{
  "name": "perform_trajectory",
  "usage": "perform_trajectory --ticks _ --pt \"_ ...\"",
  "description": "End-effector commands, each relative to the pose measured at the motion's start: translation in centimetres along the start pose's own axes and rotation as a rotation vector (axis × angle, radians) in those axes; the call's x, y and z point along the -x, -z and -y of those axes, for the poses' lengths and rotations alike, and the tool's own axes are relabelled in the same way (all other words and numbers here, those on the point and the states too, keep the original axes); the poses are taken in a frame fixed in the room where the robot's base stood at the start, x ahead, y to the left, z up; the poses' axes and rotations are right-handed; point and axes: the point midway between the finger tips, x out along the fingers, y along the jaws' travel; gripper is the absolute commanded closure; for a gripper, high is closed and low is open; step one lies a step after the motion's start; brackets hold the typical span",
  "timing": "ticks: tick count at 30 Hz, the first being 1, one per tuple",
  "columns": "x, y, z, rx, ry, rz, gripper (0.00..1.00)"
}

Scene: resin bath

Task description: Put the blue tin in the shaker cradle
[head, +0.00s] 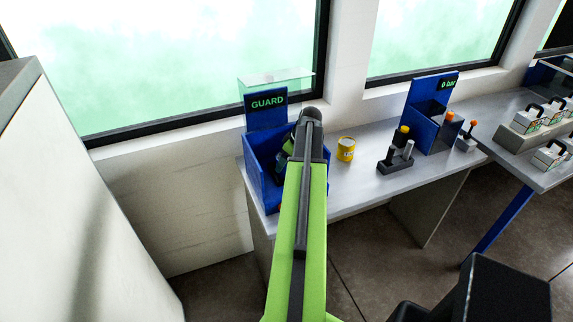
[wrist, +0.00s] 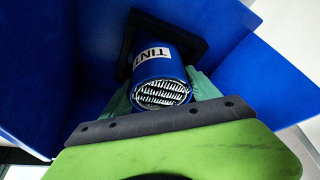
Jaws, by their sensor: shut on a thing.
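The blue tin (wrist: 158,68) with a white label shows in the wrist view, its ribbed end towards the camera. My gripper (wrist: 160,88) is shut on it, with a teal finger on each side. The tin's far end is at a black square frame (wrist: 190,38), which looks like the shaker cradle; I cannot tell if the tin is fully seated. In the head view my arm reaches into the blue shaker housing (head: 262,182) under the GUARD sign (head: 267,101). My arm hides much of the inside there.
A clear raised guard panel (head: 275,82) stands above the housing. A yellow tin (head: 346,149) stands on the grey bench (head: 358,186) to the right. Beyond it are a dark block with levers (head: 396,160) and a blue pressure station (head: 431,115). Blue walls closely surround my gripper.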

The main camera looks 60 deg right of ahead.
Motion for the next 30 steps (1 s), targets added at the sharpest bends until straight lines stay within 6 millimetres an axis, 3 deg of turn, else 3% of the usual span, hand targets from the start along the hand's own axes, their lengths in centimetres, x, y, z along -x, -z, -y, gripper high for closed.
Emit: perform_trajectory --ticks 5,6,10,22,26,30 --pt "-0.4 -0.2 0.0 -0.001 0.000 0.000 0.90" --pt "-0.2 -0.1 0.0 -0.001 0.000 0.000 0.26" --pt "-0.2 -0.1 0.0 -0.001 0.000 0.000 0.09" --pt "0.3 0.0 -0.1 -0.002 -0.001 0.000 0.08" --pt "1.9 0.1 -0.1 -0.003 -0.001 0.000 0.08" --pt "4.8 0.3 0.0 -0.002 -0.001 0.000 0.08"
